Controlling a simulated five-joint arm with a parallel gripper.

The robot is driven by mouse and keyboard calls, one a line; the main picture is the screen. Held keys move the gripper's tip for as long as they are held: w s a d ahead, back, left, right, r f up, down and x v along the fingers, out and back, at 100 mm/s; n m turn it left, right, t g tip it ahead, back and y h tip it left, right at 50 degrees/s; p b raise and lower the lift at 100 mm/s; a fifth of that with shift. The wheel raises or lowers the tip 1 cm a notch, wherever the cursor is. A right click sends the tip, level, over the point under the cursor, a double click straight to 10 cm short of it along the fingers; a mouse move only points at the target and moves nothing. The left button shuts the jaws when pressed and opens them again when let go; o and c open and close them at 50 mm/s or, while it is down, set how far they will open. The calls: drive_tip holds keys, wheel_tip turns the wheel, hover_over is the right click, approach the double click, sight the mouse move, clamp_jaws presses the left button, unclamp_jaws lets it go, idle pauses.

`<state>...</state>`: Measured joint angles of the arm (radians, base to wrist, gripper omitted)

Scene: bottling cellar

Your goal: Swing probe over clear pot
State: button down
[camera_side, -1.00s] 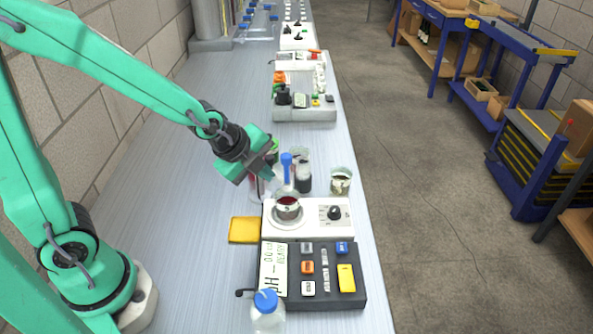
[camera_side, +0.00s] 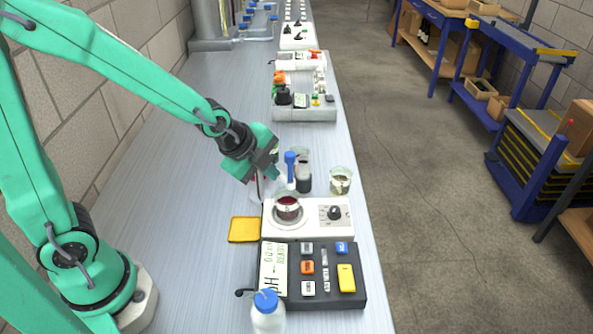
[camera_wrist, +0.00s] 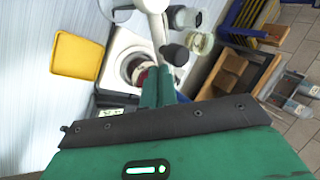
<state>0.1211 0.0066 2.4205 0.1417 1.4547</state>
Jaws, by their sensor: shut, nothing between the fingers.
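A blue-topped probe on a pale stand (camera_side: 290,158) stands behind the white stirrer, close to the right of my gripper (camera_side: 274,172). In the wrist view a white arm-like part (camera_wrist: 158,30) reaches toward my shut fingers (camera_wrist: 158,72); I cannot tell whether they touch. A glass pot with pale yellowish contents (camera_side: 341,182) stands to the right, and it also shows in the wrist view (camera_wrist: 199,43). A pot of dark red liquid (camera_side: 287,209) sits on the stirrer's round plate, in front of my gripper. My gripper is shut and empty. The probe's lower end is partly hidden.
The white stirrer (camera_side: 322,230) has a black knob. A pH meter (camera_side: 325,292) lies in front of it, with a blue-capped bottle (camera_side: 268,315) at its left. A yellow pad (camera_side: 244,230) lies left of the stirrer. A dark-filled container (camera_side: 304,178) stands behind. The bench is clear at left.

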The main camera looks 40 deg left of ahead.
drive_tip(key=shift+w+d, duration=0.25)
drive_tip(key=shift+w, duration=0.95)
drive_tip(key=w+a, duration=0.2)
drive_tip(key=w, duration=0.3)
drive_tip(key=shift+w, duration=0.4)
drive_tip(key=shift+a, duration=0.1)
drive_tip(key=shift+r, duration=0.1)
drive_tip(key=v, duration=0.7)
drive_tip(key=shift+s+r, duration=0.2)
